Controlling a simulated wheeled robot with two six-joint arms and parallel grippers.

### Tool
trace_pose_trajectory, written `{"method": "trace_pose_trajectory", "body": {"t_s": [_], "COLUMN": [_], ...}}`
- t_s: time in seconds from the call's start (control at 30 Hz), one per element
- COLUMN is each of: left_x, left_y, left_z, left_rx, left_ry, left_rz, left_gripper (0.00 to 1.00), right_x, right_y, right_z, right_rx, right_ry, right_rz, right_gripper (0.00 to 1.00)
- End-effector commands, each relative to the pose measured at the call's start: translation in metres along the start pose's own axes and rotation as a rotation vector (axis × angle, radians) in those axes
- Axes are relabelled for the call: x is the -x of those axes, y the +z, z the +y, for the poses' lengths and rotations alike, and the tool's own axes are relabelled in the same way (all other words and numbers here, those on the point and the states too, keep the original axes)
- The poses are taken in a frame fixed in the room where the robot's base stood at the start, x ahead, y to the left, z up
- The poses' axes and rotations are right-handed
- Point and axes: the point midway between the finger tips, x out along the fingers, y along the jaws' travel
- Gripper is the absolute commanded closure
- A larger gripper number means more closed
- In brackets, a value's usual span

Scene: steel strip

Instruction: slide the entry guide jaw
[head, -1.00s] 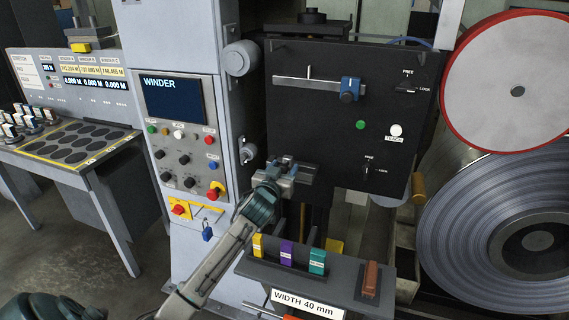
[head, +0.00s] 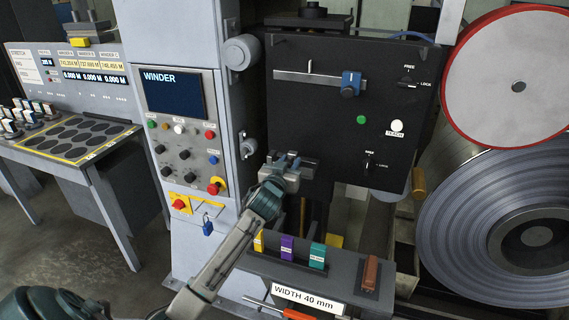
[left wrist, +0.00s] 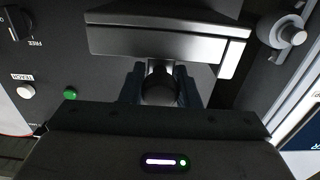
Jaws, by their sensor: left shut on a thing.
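The entry guide jaw is a grey metal block (head: 305,166) at the lower left of the black panel (head: 320,115). In the left wrist view the jaw (left wrist: 165,38) spans the top of the picture, with a dark round knob (left wrist: 160,86) below it. My left gripper (head: 285,168) reaches up to the jaw from below. In the left wrist view its fingers (left wrist: 160,84) are shut on the dark knob, one on each side. The gripper hides part of the jaw in the head view. My right gripper is not in view.
A rack (head: 262,268) labelled WIDTH 40 mm holds coloured blocks below. A WINDER console (head: 180,130) stands left. The large strip coil (head: 470,220) and red-rimmed disc (head: 515,60) are at right.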

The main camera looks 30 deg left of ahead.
Motion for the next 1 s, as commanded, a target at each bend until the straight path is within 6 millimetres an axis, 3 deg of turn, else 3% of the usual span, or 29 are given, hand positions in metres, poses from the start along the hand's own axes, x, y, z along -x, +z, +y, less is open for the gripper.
{"method": "trace_pose_trajectory", "body": {"t_s": [0.13, 0.4, 0.43, 0.53, 0.83, 1.0], "left_x": [0.000, 0.001, 0.001, 0.001, 0.002, 0.017], "left_y": [0.001, 0.001, 0.001, 0.001, 0.001, 0.003], "left_z": [0.019, 0.022, 0.022, 0.022, 0.021, 0.021], "left_rx": [0.005, 0.004, 0.004, 0.004, 0.002, 0.001], "left_ry": [0.002, 0.002, 0.002, 0.002, 0.001, 0.002], "left_rz": [0.000, -0.001, -0.001, -0.001, 0.000, 0.001], "left_gripper": [1.00, 1.00, 0.69, 0.50, 0.50, 0.50], "right_x": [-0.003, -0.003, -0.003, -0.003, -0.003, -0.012], "right_y": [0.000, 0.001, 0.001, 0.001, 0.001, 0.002], "right_z": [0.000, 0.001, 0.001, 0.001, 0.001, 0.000], "right_rx": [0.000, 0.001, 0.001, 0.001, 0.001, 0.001], "right_ry": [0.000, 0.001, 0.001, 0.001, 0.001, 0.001], "right_rz": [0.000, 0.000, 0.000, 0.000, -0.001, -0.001], "right_gripper": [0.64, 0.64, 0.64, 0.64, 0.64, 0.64]}}
